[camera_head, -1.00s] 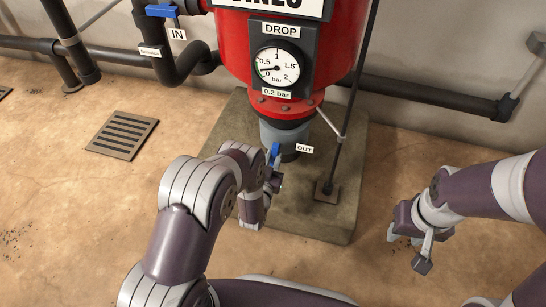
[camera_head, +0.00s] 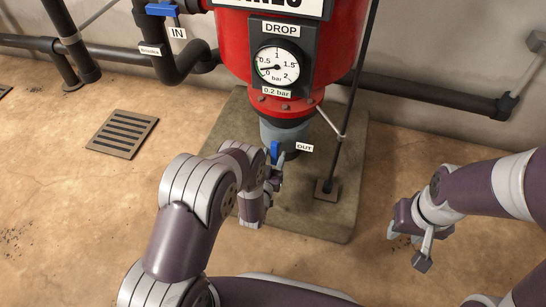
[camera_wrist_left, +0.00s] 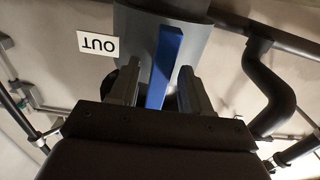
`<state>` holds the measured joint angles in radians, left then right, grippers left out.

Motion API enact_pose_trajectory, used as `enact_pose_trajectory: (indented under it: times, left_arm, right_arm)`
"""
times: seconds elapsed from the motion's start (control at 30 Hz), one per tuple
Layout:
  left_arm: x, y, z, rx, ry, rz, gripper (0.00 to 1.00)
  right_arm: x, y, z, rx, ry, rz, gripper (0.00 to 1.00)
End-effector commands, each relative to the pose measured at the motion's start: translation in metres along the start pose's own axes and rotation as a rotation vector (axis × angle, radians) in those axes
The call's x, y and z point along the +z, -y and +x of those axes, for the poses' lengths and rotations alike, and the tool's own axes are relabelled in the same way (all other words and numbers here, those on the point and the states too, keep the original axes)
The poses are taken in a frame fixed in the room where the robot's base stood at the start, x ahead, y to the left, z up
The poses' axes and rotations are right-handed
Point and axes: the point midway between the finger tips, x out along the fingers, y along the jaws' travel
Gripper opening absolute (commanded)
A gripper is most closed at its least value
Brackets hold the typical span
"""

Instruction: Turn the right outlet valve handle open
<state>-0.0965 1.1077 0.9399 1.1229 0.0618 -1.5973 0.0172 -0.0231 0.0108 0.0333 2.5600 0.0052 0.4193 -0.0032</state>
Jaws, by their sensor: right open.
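The blue outlet valve handle (camera_head: 275,152) is on the grey pipe under the red tank, beside the OUT label (camera_head: 304,147). In the left wrist view the blue handle (camera_wrist_left: 166,62) stands between the two fingers of my left gripper (camera_wrist_left: 160,92). The fingers are apart, with a narrow gap visible on each side of the handle. In the head view my left gripper (camera_head: 272,181) is at the handle, and its wrist partly hides the handle's lower end. My right gripper (camera_head: 407,250) is open and empty, above the floor at the right.
The red tank (camera_head: 232,60) carries a pressure-drop gauge (camera_head: 277,66). A thin dark post (camera_head: 342,145) stands right of the outlet on the concrete plinth (camera_head: 335,215). Another blue handle (camera_head: 161,10) is at the IN pipe. A floor drain (camera_head: 122,134) lies at left.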

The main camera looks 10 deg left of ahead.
Motion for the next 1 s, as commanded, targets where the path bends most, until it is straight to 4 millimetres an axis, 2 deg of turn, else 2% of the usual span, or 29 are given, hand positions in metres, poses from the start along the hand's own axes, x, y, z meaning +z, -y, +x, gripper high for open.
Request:
enact_pose_trajectory:
  times: [0.17, 0.27, 0.5, 0.7, 0.8, 1.0]
  left_arm:
    - [-0.001, 0.000, -0.002, 0.000, -0.001, 0.000, 0.48]
    - [-0.004, 0.000, -0.015, 0.000, 0.001, 0.000, 0.48]
    - [-0.006, 0.000, -0.080, 0.000, 0.004, 0.001, 0.48]
    - [-0.002, 0.000, -0.118, 0.000, 0.002, 0.001, 0.48]
    - [-0.001, 0.000, -0.126, 0.000, 0.000, 0.001, 0.48]
    - [0.000, 0.000, -0.127, 0.000, 0.000, 0.000, 0.48]
  right_arm:
    - [0.000, 0.000, -0.002, 0.000, 0.000, 0.000, 0.43]
    - [-0.001, 0.000, -0.012, 0.000, 0.000, 0.000, 0.43]
    - [-0.005, 0.000, -0.043, 0.000, 0.000, 0.000, 0.43]
    - [-0.006, 0.000, -0.054, 0.000, 0.000, 0.000, 0.43]
    - [-0.006, 0.000, -0.055, 0.000, 0.000, 0.000, 0.43]
    - [-0.006, 0.000, -0.054, 0.000, 0.000, 0.000, 0.43]
